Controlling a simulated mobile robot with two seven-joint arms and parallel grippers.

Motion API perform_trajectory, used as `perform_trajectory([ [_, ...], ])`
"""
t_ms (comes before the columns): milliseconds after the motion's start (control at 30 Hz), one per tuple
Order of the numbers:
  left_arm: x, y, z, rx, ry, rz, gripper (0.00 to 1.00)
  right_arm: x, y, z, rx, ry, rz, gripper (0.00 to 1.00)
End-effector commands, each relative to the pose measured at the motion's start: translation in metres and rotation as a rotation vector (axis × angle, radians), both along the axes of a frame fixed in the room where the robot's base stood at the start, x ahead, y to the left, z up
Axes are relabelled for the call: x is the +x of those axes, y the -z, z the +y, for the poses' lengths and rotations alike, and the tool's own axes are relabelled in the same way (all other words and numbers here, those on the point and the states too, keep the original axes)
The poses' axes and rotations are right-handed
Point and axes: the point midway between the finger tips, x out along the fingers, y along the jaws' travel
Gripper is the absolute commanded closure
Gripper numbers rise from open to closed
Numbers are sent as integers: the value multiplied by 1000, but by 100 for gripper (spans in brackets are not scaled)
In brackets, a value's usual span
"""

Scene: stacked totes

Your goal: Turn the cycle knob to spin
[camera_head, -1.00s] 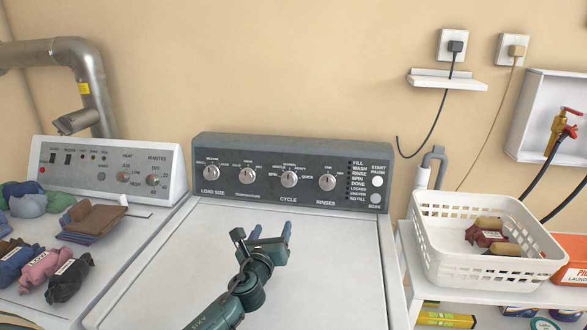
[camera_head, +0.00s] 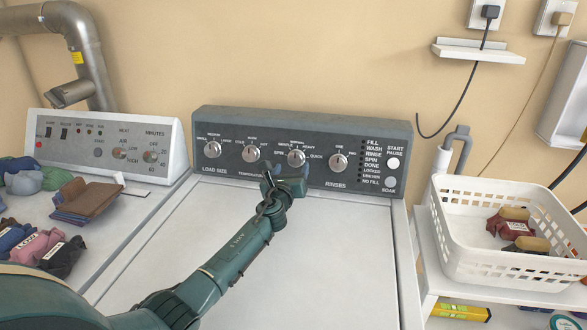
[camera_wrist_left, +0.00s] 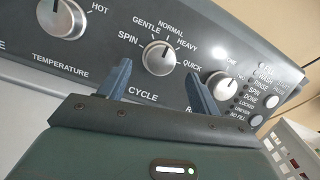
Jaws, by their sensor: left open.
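The cycle knob (camera_head: 296,158) is a round silver dial on the dark grey panel of the white washer (camera_head: 190,260). It also shows in the left wrist view (camera_wrist_left: 158,57), with SPIN at its left, GENTLE, NORMAL and HEAVY above and QUICK at its right. Its mark seems to point up and slightly right; the exact setting is hard to tell. My left gripper (camera_head: 287,174) is open just in front of and below the knob and covers the CYCLE label in the head view. In the wrist view its blue fingers (camera_wrist_left: 161,86) spread wide on either side, apart from the knob. My right gripper is out of view.
The temperature knob (camera_head: 251,151) and rinses knob (camera_head: 339,162) flank the cycle knob closely. The start/pause button (camera_head: 394,163) is farther right. A dryer (camera_head: 150,140) with folded clothes stands left. A white basket (camera_head: 480,265) sits on a shelf at right.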

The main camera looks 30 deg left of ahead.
Motion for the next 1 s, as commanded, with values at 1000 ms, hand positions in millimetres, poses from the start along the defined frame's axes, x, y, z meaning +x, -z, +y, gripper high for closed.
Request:
perform_trajectory([
  [1000,33,0,8,0,1,1,65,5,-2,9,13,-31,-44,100],
])
